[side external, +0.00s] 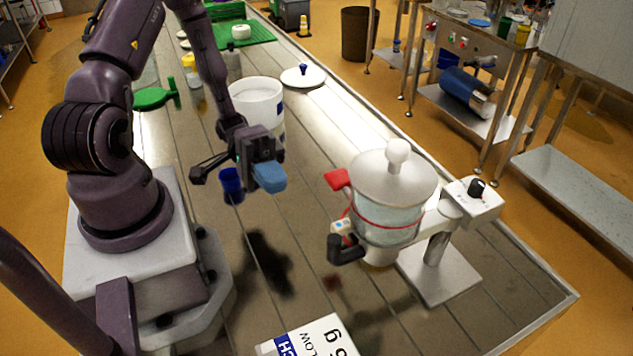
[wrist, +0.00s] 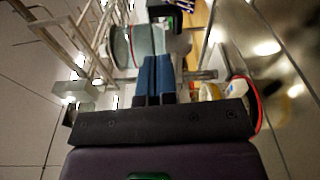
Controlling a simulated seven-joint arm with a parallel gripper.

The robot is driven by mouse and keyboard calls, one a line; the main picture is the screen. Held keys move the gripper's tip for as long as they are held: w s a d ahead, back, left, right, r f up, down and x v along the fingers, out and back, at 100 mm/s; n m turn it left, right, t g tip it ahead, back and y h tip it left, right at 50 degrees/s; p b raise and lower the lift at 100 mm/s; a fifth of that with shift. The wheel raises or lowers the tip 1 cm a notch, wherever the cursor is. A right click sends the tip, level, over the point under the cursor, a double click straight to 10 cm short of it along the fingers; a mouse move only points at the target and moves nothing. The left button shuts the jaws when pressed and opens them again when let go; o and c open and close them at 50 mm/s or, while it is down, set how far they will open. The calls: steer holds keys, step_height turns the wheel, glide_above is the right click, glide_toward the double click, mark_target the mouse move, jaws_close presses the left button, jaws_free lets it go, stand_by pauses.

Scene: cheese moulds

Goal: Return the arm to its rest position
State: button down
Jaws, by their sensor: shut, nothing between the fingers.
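My gripper (side external: 270,178) hangs above the steel table (side external: 300,260) in the side external view, in front of a white bucket and left of the glass pot. Its blue fingers also show in the wrist view (wrist: 154,75), pressed side by side with nothing between them. My arm is bent, with the forearm reaching down from above the base. A dark shadow lies on the table below the gripper.
The lidded glass pot (side external: 388,215) on a stand is right of my gripper. A white bucket (side external: 258,100) and a dark blue cup (side external: 231,186) are close to it. A white box (side external: 318,338) lies at the front. Green board (side external: 228,34) is at the back.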

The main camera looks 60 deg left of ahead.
steer(key=s+a+r+n+g+y, duration=0.2)
steer(key=s+a+r+g+y, duration=0.25)
steer(key=y, duration=0.75)
steer(key=w+d+r+m+t+y, duration=0.1)
steer(key=r+t, duration=0.3)
steer(key=r, duration=0.4)
steer(key=w+d+r+m+t+y, duration=0.1)
steer(key=d+r+m+t+y, duration=0.2)
steer(key=r, duration=0.5)
steer(key=shift+d+r+m+t+y, duration=0.25)
steer(key=shift+t+y, duration=0.2)
steer(key=shift+y, duration=0.35)
steer(key=shift+w, duration=0.1)
